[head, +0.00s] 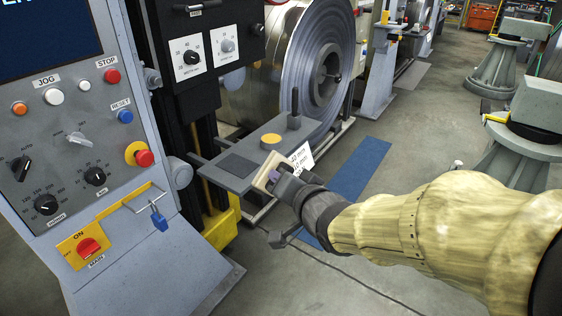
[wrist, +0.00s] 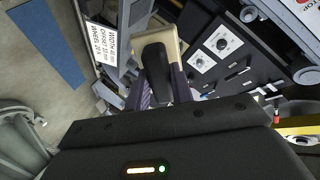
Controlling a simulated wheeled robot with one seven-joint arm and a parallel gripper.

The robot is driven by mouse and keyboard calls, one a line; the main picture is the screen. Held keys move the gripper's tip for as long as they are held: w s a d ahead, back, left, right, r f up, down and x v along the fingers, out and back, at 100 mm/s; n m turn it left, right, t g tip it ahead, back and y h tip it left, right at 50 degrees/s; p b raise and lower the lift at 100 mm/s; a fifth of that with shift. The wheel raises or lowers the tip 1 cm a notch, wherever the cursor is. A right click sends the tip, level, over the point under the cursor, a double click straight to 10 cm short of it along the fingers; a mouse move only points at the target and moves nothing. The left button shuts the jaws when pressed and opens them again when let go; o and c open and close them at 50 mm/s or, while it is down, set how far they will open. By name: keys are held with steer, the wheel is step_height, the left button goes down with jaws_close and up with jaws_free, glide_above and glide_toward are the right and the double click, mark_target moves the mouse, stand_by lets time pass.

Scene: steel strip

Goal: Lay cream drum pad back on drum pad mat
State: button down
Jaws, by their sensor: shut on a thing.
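The cream drum pad (head: 266,168) is at the end of my gripper (head: 277,180), in front of the right part of a grey shelf in the head view. In the wrist view the cream pad (wrist: 165,24) shows beyond a dark block (wrist: 157,70) that sits between my purple fingers (wrist: 160,88). My gripper is shut on the pad; the exact contact is partly hidden. A dark square mat (head: 238,165), which looks like the drum pad mat, lies bare on the shelf, left of the pad. The pad appears apart from the mat.
The grey shelf (head: 224,178) also bears a yellow disc (head: 270,141) and a black post (head: 294,112). A white label (head: 302,158) hangs at its right. A large steel coil (head: 318,60) stands behind. A control panel (head: 85,130) with buttons is at left.

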mark_target(275, 162)
steer(key=shift+w+a+r+g+h+p, duration=0.1)
steer(key=shift+r+g+h+p, duration=0.2)
steer(key=shift+p, duration=0.9)
steer(key=shift+w+a+r+g+y+p, duration=0.15)
steer(key=shift+g+p, duration=0.3)
steer(key=shift+p, duration=0.75)
steer(key=shift+w+d+r+g+h+p, duration=0.1)
steer(key=shift+r+g+h+p, duration=0.2)
steer(key=shift+p, duration=0.9)
steer(key=g+p, duration=0.1)
steer(key=p, duration=0.2)
steer(key=w+p, duration=0.1)
steer(key=p, duration=0.2)
steer(key=shift+r+g+h, duration=0.2)
steer(key=shift+g+h, duration=0.15)
steer(key=shift+s+a+r+g+p, duration=0.2)
steer(key=shift+a+g+p, duration=0.1)
steer(key=shift+p, duration=0.7)
steer(key=shift+w+p, duration=0.1)
steer(key=shift+p, duration=0.25)
steer(key=g+p, duration=0.1)
steer(key=p, duration=0.3)
steer(key=w+r+g+h+p, duration=0.1)
steer(key=g+p, duration=0.1)
steer(key=p, duration=0.3)
steer(key=g+h+p, duration=0.1)
steer(key=p, duration=0.3)
steer(key=shift+w+a+r+g, duration=0.15)
steer(key=shift+w+r+g, duration=0.15)
steer(key=shift+w+r, duration=0.1)
